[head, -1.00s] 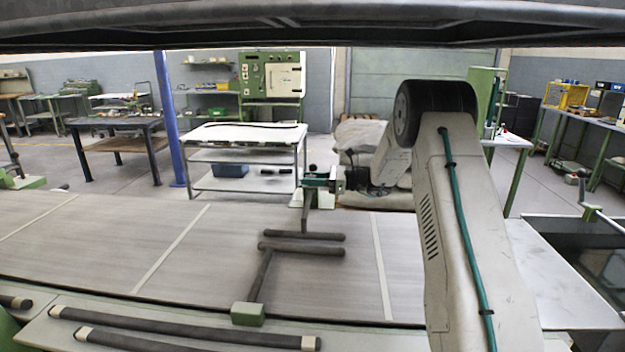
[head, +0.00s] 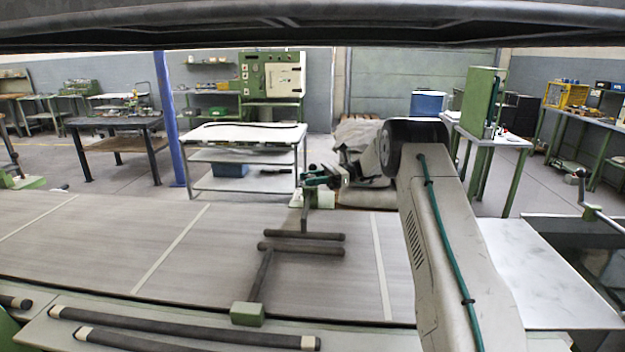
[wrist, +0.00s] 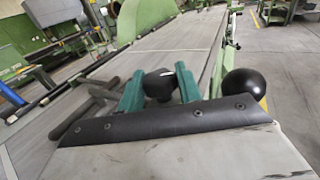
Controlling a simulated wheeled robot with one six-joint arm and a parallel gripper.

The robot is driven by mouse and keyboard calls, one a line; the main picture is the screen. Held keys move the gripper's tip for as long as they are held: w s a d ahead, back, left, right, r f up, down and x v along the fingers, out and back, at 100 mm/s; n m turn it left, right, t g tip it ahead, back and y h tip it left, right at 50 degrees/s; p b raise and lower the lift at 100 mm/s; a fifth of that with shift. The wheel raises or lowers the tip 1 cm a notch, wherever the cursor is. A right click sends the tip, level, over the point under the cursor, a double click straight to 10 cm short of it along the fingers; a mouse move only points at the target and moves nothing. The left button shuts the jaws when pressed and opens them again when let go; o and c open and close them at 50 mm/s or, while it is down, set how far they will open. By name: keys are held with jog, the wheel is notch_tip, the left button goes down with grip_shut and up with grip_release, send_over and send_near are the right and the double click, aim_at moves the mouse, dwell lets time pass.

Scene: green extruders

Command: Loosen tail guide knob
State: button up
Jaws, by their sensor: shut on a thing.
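The tail guide (head: 301,246) stands over the grey belt (head: 180,240), with dark crossed bars, an upright post and a green foot block. A dark rounded knob (wrist: 158,85) sits between the two green fingers of my gripper (wrist: 160,80) in the wrist view. The gripper is shut on this knob. In the head view my gripper (head: 318,176) is at the top of the guide's post, at the far edge of the belt. The knob is hard to make out there. A shiny black ball (wrist: 243,84) is right of the fingers in the wrist view, apart from them.
Dark rollers (head: 185,327) lie along the near side of the belt. A white-topped bench (head: 245,134) stands beyond it, left of my gripper. A blue post (head: 171,120) rises further left. A grey metal plate (head: 555,260) is at the right. The floor behind the belt is partly open.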

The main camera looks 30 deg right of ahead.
jog(key=shift+s+f+n+g, duration=0.1)
jog(key=shift+n+g, duration=0.2)
jog(key=shift+g, duration=0.3)
jog(key=o, duration=1)
